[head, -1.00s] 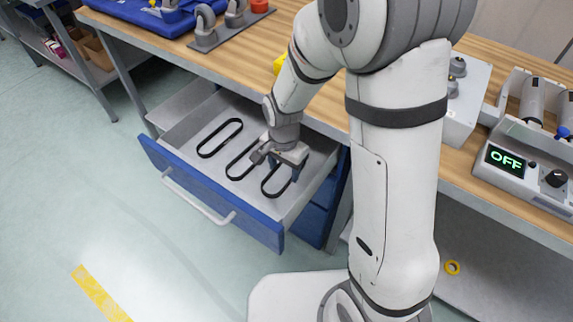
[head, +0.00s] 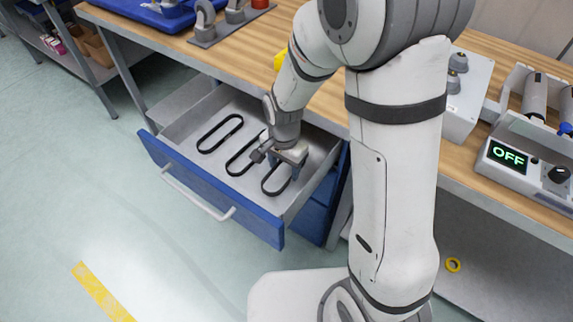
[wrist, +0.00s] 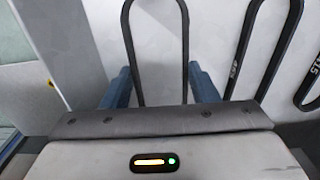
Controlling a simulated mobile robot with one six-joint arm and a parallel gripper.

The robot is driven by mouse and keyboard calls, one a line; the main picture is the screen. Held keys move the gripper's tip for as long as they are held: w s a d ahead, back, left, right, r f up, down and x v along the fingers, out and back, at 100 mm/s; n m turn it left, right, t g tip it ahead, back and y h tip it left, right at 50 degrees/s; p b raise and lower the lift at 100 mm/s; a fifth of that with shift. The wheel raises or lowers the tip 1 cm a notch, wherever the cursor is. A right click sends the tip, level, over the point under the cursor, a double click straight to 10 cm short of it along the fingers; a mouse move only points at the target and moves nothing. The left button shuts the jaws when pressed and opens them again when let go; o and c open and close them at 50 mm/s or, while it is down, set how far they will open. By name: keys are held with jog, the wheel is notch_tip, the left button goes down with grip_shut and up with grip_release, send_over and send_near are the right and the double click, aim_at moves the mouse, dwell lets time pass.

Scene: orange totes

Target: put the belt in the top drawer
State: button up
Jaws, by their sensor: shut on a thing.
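The open top drawer (head: 183,190) has a blue front, a grey handle and a light grey inside. My gripper (head: 285,170) is down inside it at the right end, shut on a thin black looped belt (head: 265,190). In the wrist view the held belt (wrist: 184,35) runs between the two blue fingers (wrist: 160,88). Its lower end is hidden behind the gripper body. The held belt is in or just above the drawer; I cannot tell whether it touches the bottom. Two similar black belts lie to its left, a middle one (head: 231,167) and a left one (head: 200,146).
The wooden workbench (head: 330,92) overhangs the drawer's back. A lower blue drawer (head: 313,217) shows beneath. A device reading OFF (head: 508,156) stands on the bench at right. A yellow tape roll (head: 453,265) lies low at right. The floor before the drawer is clear.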

aim_at(284, 180)
jog(key=shift+f+b, duration=0.95)
jog(key=shift+f, duration=0.35)
jog(key=shift+f, duration=0.25)
jog(key=o, duration=1)
jog(key=shift+o, duration=0.2)
jog(key=shift+r, duration=0.15)
notch_tip(284, 180, up, 7)
jog(key=p, duration=0.5)
dwell(0.9)
dwell(0.4)
